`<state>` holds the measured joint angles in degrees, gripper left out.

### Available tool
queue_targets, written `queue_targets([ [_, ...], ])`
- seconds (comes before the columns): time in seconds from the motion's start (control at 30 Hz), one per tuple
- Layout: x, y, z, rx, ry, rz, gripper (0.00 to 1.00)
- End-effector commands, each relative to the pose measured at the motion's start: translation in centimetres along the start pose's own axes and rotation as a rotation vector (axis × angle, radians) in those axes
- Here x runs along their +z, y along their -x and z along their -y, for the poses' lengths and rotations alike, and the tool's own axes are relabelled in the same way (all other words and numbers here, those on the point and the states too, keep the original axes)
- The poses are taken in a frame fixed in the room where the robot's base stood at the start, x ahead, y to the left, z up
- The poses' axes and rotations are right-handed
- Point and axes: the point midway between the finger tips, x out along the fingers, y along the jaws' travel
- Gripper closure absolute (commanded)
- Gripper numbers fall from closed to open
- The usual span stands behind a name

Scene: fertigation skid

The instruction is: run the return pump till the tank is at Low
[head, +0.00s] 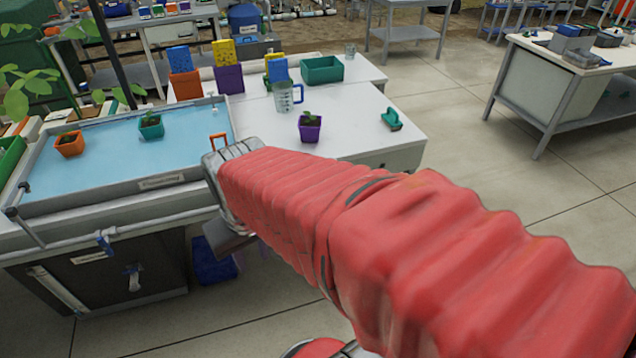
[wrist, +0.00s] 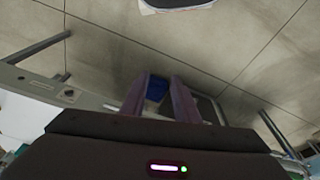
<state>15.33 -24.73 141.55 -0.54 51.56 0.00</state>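A wide grey-rimmed tray (head: 110,193) holds light blue liquid at the left of the head view. I cannot tell which part is the tank in the task, and no Low mark is readable. No return pump switch can be made out. My gripper (wrist: 158,98) shows two purple fingers standing apart with nothing between them. In the head view it hangs beside the tray's right front corner, mostly hidden by my red-sleeved arm.
Orange (head: 69,144) and teal (head: 151,126) pots stand in the tray. The white bench (head: 355,140) beside it holds a purple pot (head: 310,127), a measuring jug (head: 287,97) and a teal bin (head: 322,70). A blue bin (head: 213,262) stands on the floor below.

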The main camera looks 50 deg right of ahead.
Motion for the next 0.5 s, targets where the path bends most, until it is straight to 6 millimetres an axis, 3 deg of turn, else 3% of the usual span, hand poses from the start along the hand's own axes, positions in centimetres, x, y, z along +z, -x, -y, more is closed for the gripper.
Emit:
queue_targets([
  [0.5,-2.2,-8.2,-8.0,0.065,-0.175,0.134,0.72],
])
